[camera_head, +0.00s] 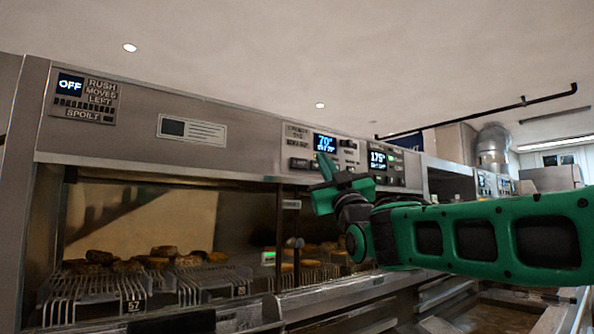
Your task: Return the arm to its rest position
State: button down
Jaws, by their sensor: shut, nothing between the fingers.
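My arm, green with dark openings, reaches in from the right edge and stretches left across the front of the frying range (240,150). My gripper (322,184) is at its left end, in front of the control panel strip. Its green fingers are shut with nothing between them. It looks apart from the panel, though the depth gap is hard to judge. My arm hides part of the range behind it.
Browned round food pieces (163,251) lie on wire racks (95,286) in the lit bay at left. A display reading 70° (325,144) and another reading 175° (377,160) sit near my gripper. A dark pipe (480,110) hangs upper right. Space above my arm is open.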

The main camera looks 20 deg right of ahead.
jog(key=w+d+f+m+g+h, duration=0.1)
jog(key=d+f+m+g+h, duration=0.2)
jog(key=f, duration=0.5)
jog(key=w+d+f+g+h, duration=0.1)
jog(key=w+d+f+g, duration=0.15)
jog(key=d+f, duration=0.35)
jog(key=s+d+f+m+g+h, duration=0.15)
jog(key=s+d+f+g, duration=0.25)
jog(key=f, duration=0.6)
jog(key=s+d+f+m+g, duration=0.2)
jog(key=s+d+f+g, duration=0.2)
jog(key=f, duration=0.6)
jog(key=s+d+f+m+g, duration=0.25)
jog(key=s+f+g, duration=0.45)
jog(key=s+f, duration=0.9)
jog(key=s+a+f+m+g+y, duration=0.1)
jog(key=s+a+f+g+y, duration=0.1)
jog(key=s, duration=0.7)
jog(key=s+a+f+m+g+y, duration=0.1)
jog(key=s+f+g+y, duration=0.1)
jog(key=s+f+g, duration=0.2)
jog(key=s+f, duration=0.2)
jog(key=s, duration=0.2)
jog(key=shift+s+a+f, duration=0.2)
jog(key=shift+s+a, duration=0.15)
jog(key=shift+s, duration=0.05)
